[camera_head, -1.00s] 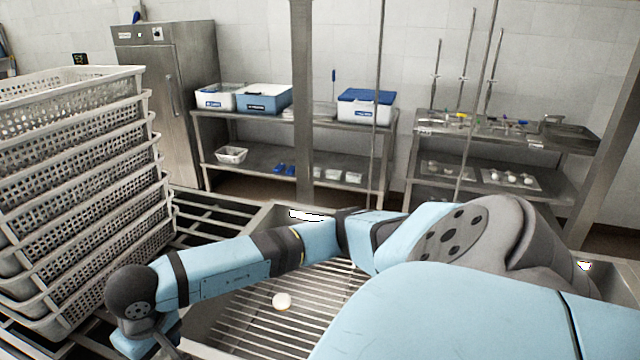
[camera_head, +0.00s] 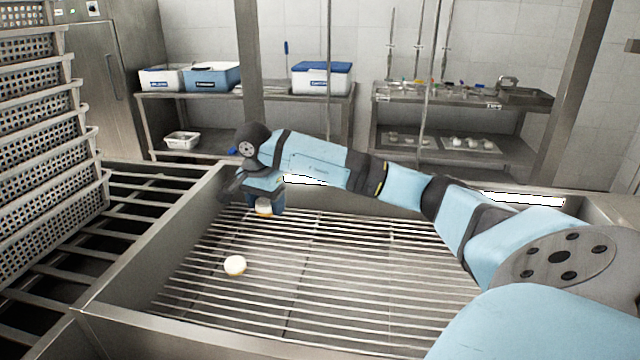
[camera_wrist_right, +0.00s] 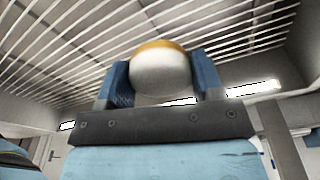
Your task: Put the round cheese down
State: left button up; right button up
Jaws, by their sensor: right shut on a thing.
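My right gripper (camera_head: 264,207) hangs over the far left part of a metal tray with a slatted rack (camera_head: 330,270). It is shut on a round cheese (camera_head: 264,210), whose lower part shows below the fingers. In the right wrist view the cheese (camera_wrist_right: 160,74) is pale with an orange-yellow band and sits between the two blue fingers (camera_wrist_right: 160,85). The slats show beyond it, and I cannot tell the exact gap. A second round cheese (camera_head: 235,265) lies on the rack, nearer and a little left of the gripper. My left gripper is not in view.
A tall stack of perforated baskets (camera_head: 40,150) stands at the left on a barred stand (camera_head: 90,250). The tray's raised metal walls (camera_head: 150,225) surround the rack. The rack's middle and right are clear. Shelves with boxes (camera_head: 210,77) stand behind.

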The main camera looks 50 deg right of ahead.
jog(key=d, duration=0.1)
jog(key=d+m+b, duration=0.1)
jog(key=shift+w+d+f+m, duration=0.15)
jog(key=shift+d+f+m, duration=0.15)
jog(key=shift+f, duration=0.1)
jog(key=shift+d+f, duration=0.15)
jog(key=shift+f, duration=0.2)
jog(key=b, duration=0.3)
send_over(281, 268)
jog(key=f, duration=1.3)
jog(key=shift+a+f, duration=0.25)
jog(key=shift+f, duration=0.7)
notch_tip(281, 268, down, 4)
jog(key=shift+f, duration=0.1)
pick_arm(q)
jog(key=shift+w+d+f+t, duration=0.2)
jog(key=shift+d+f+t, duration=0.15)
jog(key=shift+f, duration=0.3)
pick_arm(e)
jog(key=o, duration=1)
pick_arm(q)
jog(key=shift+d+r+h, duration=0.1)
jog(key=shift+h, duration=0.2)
